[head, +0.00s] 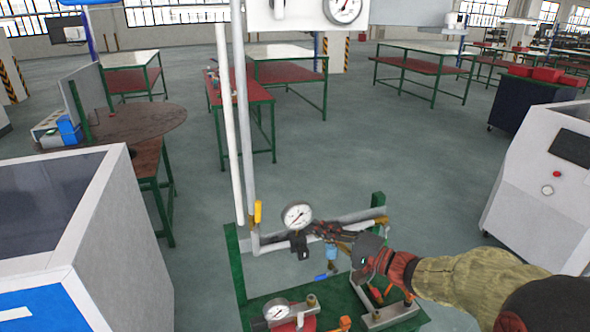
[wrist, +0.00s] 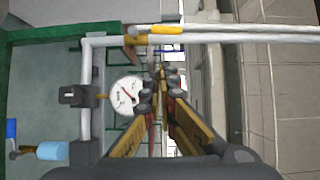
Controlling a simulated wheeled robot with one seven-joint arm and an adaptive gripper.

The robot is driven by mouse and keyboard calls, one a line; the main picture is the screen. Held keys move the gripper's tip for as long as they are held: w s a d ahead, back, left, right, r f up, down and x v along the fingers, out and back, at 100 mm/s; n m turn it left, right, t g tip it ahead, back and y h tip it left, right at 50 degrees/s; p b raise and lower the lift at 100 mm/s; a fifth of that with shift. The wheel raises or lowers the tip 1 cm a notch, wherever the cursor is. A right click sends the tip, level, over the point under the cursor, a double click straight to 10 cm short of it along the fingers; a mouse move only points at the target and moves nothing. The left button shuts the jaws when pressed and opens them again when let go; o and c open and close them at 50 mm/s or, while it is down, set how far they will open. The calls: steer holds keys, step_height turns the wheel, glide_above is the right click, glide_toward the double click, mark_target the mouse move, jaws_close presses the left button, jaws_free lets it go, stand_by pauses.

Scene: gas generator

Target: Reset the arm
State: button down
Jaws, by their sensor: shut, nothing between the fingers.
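My gripper (head: 318,229) is at the pipework of the green-framed generator rig (head: 238,262) in the head view, just right of a round white gauge (head: 297,215). In the wrist view its fingers (wrist: 160,78) meet at the tips, with nothing between them. The same gauge (wrist: 126,96) shows just left of the fingertips there. I cannot tell whether the fingers touch the pipe behind them. My arm (head: 465,280) reaches in from the lower right.
A yellow valve handle (head: 258,212) stands on the pipe left of the gauge, and blue and orange handles sit lower. A second gauge (head: 277,311) is near the front. White cabinets (head: 120,215) (head: 535,185) flank the rig. Open floor lies behind it, with worktables beyond.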

steer(key=s+a+f+g+h, duration=0.1)
steer(key=s+a+f+g, duration=0.1)
steer(key=s+f+g, duration=0.35)
steer(key=s+d+f+n+g+h, duration=0.1)
steer(key=s+f+g+h, duration=0.15)
steer(key=s, duration=0.45)
steer(key=s+d+f+n+g+h, duration=0.15)
steer(key=s+f, duration=0.25)
steer(key=s, duration=0.4)
steer(key=s+d+r+n+h, duration=0.3)
steer(key=s+d+h, duration=0.4)
steer(key=s+d, duration=0.1)
step_height(320, 180, up, 8)
steer(key=s+d+n+t+h, duration=0.1)
steer(key=s+n+t, duration=0.1)
steer(key=t, duration=0.1)
steer(key=shift+s+d+t+h, duration=0.3)
steer(key=shift+s+d+t, duration=0.05)
steer(key=shift+a+f+n, duration=0.1)
steer(key=shift+a+n, duration=0.05)
steer(key=shift+n, duration=0.1)
